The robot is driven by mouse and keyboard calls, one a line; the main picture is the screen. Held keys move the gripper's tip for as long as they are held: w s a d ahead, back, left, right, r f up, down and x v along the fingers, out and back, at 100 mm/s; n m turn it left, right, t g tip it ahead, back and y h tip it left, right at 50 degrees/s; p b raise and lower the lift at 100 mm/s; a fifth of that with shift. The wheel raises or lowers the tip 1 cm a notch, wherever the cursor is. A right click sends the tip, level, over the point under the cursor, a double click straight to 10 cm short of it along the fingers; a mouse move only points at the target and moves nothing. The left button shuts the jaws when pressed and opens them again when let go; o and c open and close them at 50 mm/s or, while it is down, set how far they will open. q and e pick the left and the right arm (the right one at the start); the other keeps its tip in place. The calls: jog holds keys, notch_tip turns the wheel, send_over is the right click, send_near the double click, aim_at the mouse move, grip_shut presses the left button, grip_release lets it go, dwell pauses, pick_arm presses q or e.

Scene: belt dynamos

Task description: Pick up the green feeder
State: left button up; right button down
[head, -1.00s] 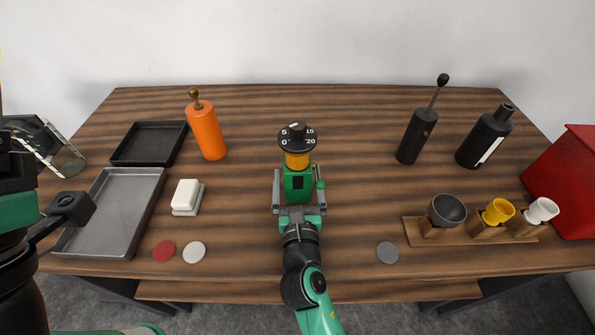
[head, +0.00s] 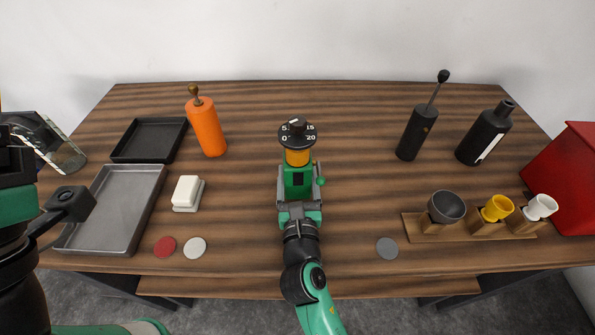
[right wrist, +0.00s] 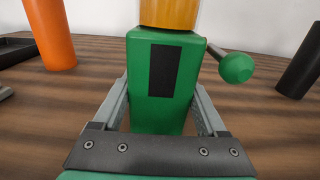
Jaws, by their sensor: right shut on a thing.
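The green feeder (head: 298,182) stands upright at the middle of the table, with a yellow-orange band and a black numbered dial on top and a green knob on its right side. In the right wrist view its green body (right wrist: 162,85) fills the centre, with a dark panel on the front. My right gripper (head: 298,193) is shut on the green body, one finger on each side. I cannot tell whether the feeder's base is off the table.
An orange cylinder (head: 207,130) stands left of the feeder. Black (head: 150,141) and grey trays (head: 110,243), a white block (head: 187,193) and discs lie further left.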

aim_at(296, 154)
jog(key=shift+r+p, duration=0.3)
jog(key=shift+r, duration=0.4)
notch_tip(296, 154, up, 3)
jog(key=shift+f+p, duration=0.15)
jog(key=shift+p, duration=0.85)
jog(key=s+r+p, duration=0.2)
jog(key=r+p, duration=0.1)
jog(key=s+r+p, duration=0.2)
jog(key=r, duration=0.1)
jog(key=shift+s+p, duration=0.4)
jog(key=s+r+p, duration=0.3)
jog(key=s, duration=0.6)
jog(key=shift+p, duration=0.4)
jog(key=shift+s, duration=0.1)
